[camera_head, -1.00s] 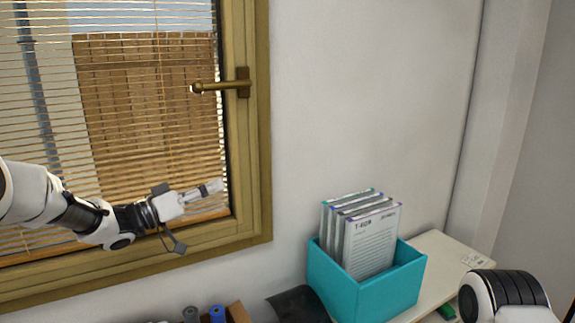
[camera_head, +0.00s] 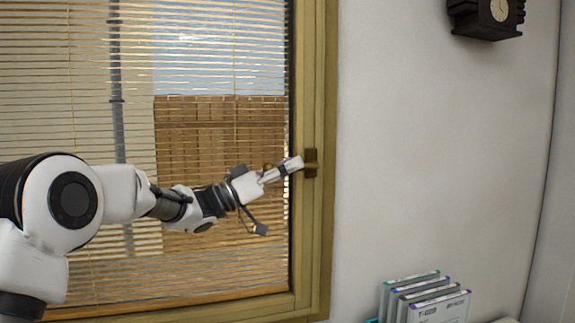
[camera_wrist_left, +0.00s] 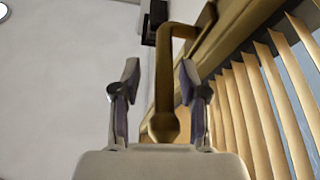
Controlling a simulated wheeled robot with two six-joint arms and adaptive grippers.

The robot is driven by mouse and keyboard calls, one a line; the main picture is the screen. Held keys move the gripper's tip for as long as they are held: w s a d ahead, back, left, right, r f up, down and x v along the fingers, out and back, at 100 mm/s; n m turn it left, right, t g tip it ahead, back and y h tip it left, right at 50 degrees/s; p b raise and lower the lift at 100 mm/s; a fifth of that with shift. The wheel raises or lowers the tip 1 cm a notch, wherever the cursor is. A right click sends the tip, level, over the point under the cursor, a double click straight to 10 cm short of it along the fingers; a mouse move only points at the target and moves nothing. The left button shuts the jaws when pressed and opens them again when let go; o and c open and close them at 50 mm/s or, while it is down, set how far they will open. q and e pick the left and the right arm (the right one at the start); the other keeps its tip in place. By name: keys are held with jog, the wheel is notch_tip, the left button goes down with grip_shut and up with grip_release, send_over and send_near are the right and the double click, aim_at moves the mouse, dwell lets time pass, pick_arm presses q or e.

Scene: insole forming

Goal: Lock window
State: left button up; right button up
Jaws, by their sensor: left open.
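The brass window handle (camera_head: 311,164) sits on the right frame of the closed-looking window (camera_head: 318,230). Its lever points left, roughly level, and is partly hidden by my left gripper (camera_head: 293,165). In the left wrist view the handle (camera_wrist_left: 164,88) runs between the two spread fingers of my left gripper (camera_wrist_left: 161,82), with its round knob low between them. The fingers are open, with visible gaps on both sides of the lever. My right gripper is not in view.
Slatted blinds (camera_head: 220,130) hang behind my left arm. A dark wall clock (camera_head: 487,17) is at the top right. Several upright cases (camera_head: 425,295) stand at the bottom right.

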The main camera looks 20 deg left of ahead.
pick_arm(q)
jog(key=shift+c, duration=1.3)
jog(key=shift+w+f, duration=0.15)
jog(key=shift+w, duration=0.1)
grip_shut()
jog(key=shift+d, duration=0.1)
